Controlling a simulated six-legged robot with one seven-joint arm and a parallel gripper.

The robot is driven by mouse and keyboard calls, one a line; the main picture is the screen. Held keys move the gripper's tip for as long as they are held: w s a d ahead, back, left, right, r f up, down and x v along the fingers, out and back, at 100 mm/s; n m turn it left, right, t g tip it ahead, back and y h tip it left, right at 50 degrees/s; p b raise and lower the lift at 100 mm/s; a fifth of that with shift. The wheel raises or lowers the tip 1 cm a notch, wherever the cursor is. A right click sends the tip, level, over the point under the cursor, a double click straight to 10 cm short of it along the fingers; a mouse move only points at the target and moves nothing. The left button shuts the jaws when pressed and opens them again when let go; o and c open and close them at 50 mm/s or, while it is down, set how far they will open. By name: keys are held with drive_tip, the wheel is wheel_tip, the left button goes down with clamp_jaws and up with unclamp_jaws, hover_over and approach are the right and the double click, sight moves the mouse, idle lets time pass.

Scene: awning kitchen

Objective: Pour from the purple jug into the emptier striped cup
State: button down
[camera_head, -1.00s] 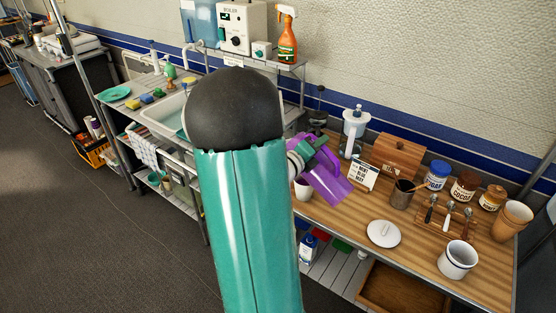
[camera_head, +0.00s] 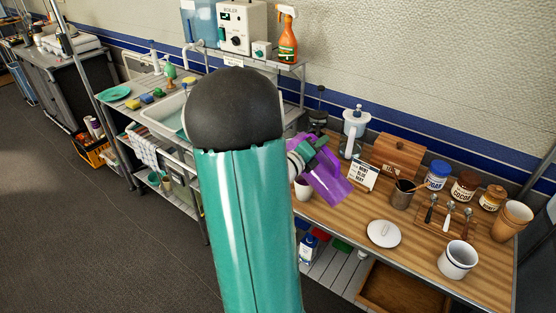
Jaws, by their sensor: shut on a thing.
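The purple jug (camera_head: 331,182) is tilted over the left part of the wooden counter. My gripper (camera_head: 306,152) is shut on the jug and is partly hidden behind my arm. A white cup (camera_head: 303,189) stands just below and left of the jug, partly hidden by my arm; I cannot make out stripes on it. A white cup with a dark rim (camera_head: 458,259) stands at the front right of the counter. How full either cup is, and whether any liquid is flowing, I cannot tell.
A sign card (camera_head: 363,175), a round white lid (camera_head: 384,233) and a wooden box (camera_head: 397,155) stand right of the jug. Jars (camera_head: 438,175), a spoon rack (camera_head: 446,217) and stacked brown cups (camera_head: 512,219) fill the right side. The sink (camera_head: 163,112) is at left.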

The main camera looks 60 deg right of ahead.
drive_tip(key=shift+s+a+r+m, duration=0.25)
drive_tip(key=shift+s+r+m, duration=0.5)
drive_tip(key=shift+m, duration=0.35)
drive_tip(key=shift+s+a+r+m, duration=0.15)
drive_tip(key=shift+s+m, duration=0.25)
drive_tip(key=shift+m, duration=0.5)
drive_tip(key=s+r+m, duration=0.2)
drive_tip(key=m, duration=0.1)
drive_tip(key=s+a+r+m+p, duration=0.1)
drive_tip(key=shift+s+r+m, duration=0.2)
drive_tip(key=shift+s+m, duration=0.1)
drive_tip(key=shift+m, duration=0.1)
drive_tip(key=shift+s+f+m, duration=0.15)
drive_tip(key=shift+s+m, duration=0.1)
drive_tip(key=shift+m, duration=0.05)
drive_tip(key=shift+s+a+f+m+p, duration=0.1)
drive_tip(key=shift+s+f+m+p, duration=0.1)
drive_tip(key=shift+f+m, duration=0.35)
drive_tip(key=shift+s+f+m+p, duration=0.15)
drive_tip(key=shift+f+m+p, duration=0.1)
drive_tip(key=shift+f, duration=0.45)
drive_tip(key=shift+s+f+m, duration=0.25)
drive_tip(key=shift+m, duration=0.85)
drive_tip(key=shift+w, duration=0.1)
